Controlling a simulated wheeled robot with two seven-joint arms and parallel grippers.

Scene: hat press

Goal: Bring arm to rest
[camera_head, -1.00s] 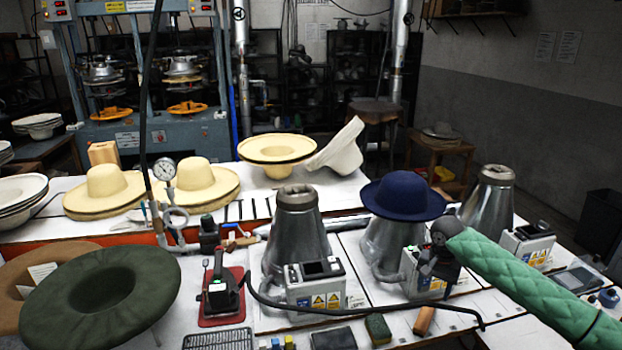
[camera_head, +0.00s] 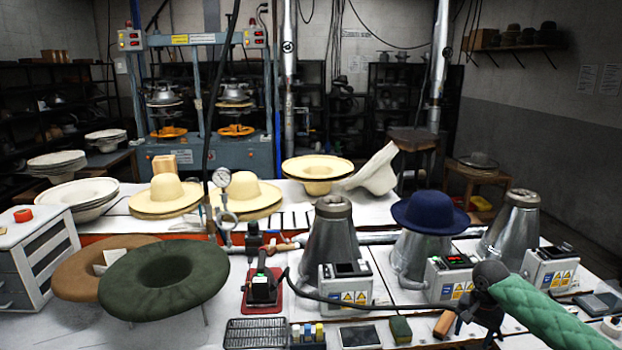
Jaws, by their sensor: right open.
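My right arm, in a green quilted sleeve, reaches in from the lower right corner. Its black gripper (camera_head: 468,325) hangs at the front edge of the bench, open and empty, apart from the navy hat (camera_head: 430,212). The navy hat sits on the middle metal cone (camera_head: 412,258), brim level. The gripper is below and right of the hat in the picture, in front of that cone's control box (camera_head: 449,279). My left arm and gripper do not show.
Bare metal cones stand left (camera_head: 331,240) and right (camera_head: 510,228) of the hat. A green sponge (camera_head: 400,329) and an orange-brown block (camera_head: 444,323) lie near the gripper. A dark green hat body (camera_head: 195,268) and cream hats (camera_head: 168,191) are to the left.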

